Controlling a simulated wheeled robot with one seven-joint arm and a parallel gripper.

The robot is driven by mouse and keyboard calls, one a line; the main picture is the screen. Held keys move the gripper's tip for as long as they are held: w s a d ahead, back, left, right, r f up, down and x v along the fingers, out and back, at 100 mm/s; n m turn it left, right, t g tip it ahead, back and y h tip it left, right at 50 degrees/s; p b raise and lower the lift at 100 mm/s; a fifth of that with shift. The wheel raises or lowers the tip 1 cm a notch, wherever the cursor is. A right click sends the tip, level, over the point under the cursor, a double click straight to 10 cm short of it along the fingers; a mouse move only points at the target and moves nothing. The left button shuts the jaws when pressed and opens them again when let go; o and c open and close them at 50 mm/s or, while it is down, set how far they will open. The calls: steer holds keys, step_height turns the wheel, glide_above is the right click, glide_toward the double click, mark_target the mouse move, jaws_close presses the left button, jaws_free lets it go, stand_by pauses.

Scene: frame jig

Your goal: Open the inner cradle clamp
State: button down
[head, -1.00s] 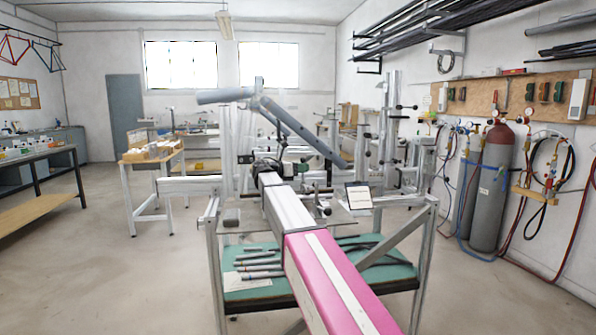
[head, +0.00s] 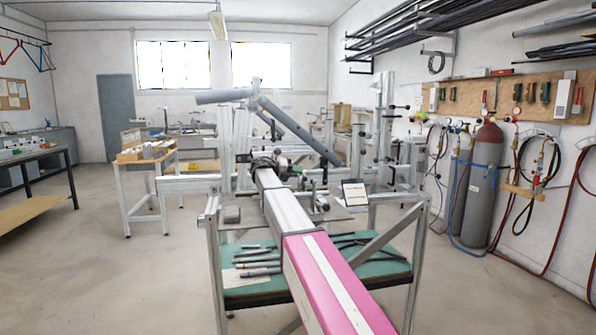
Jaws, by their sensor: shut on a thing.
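The frame jig (head: 191,184) stands ahead of me as a metal stand with upright posts and a cross rail. Grey frame tubes (head: 300,130) are held in it, one sloping down to the right. My arm reaches forward from the bottom of the view. My gripper (head: 267,163) is small and dark at its far end, among the jig parts below the tubes. It is shut on a part at the inner cradle clamp (head: 283,163). The jaws, the clamp's lever and how far the clamp is open are too small and partly hidden to tell.
A green lower shelf (head: 245,294) under the jig carries several loose tubes. A small sign (head: 356,193) stands at the right of the jig. A wooden-topped table (head: 146,156) is behind left; gas cylinders (head: 483,185) stand along the right wall.

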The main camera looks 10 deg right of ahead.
steer(key=shift+w+f+n+g, duration=0.2)
steer(key=shift+w+f+n, duration=0.1)
steer(key=shift+f+n, duration=0.25)
steer(key=shift+w+f+n+g, duration=0.2)
steer(key=shift+w+f+n, duration=0.1)
steer(key=shift+n, duration=0.45)
steer(key=shift+f, duration=0.1)
steer(key=c, duration=1.2)
jaws_free()
steer(key=shift+s, duration=0.15)
